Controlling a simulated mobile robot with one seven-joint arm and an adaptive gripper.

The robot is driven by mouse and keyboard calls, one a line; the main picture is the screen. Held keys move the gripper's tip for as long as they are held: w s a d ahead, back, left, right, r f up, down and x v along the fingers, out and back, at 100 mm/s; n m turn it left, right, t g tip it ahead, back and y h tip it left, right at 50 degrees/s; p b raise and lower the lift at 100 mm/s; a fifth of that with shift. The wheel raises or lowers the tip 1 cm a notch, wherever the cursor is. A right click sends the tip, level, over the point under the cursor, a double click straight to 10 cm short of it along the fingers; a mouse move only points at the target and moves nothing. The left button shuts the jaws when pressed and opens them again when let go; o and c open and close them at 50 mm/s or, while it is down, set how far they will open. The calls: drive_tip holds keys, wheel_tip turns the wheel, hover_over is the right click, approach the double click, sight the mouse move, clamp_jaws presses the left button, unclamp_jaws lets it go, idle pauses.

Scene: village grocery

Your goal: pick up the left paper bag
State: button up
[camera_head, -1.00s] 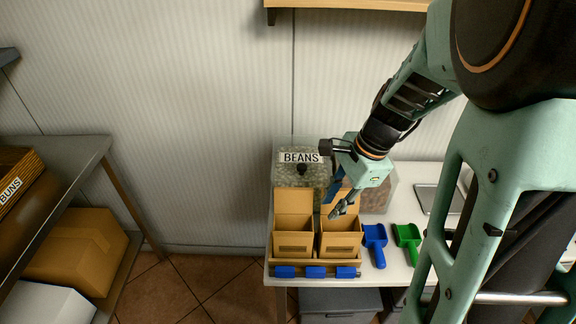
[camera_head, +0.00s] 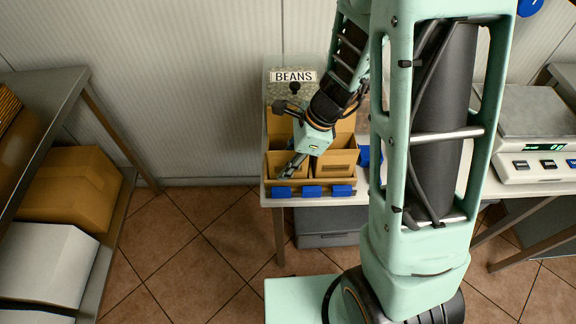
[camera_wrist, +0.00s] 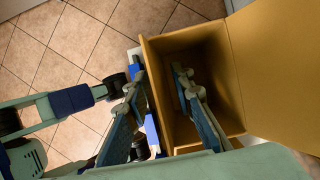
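Two open brown paper bags stand side by side in a holder on the counter: the left paper bag (camera_head: 276,162) and the right paper bag (camera_head: 336,164). Each has a tall raised back flap. My gripper (camera_head: 291,166) is at the left bag, partly covering it in the head view. In the wrist view, my open gripper (camera_wrist: 158,108) straddles the front wall of a bag that looks like the left paper bag (camera_wrist: 208,62). One finger is inside the mouth, the other outside. A gap shows between fingers and wall. The right bag is hidden there.
Blue clips (camera_head: 312,191) line the holder's front edge. The bin labelled BEANS (camera_head: 293,77) stands behind the bags. A scale (camera_head: 535,145) sits to the right. A shelf with a cardboard box (camera_head: 70,190) and a white box (camera_head: 45,262) is at left, with floor between.

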drive_tip(key=x, duration=0.2)
drive_tip(key=shift+w+a+f, duration=0.1)
drive_tip(key=shift+f, duration=0.25)
clamp_jaws()
drive_tip(key=shift+r, duration=0.15)
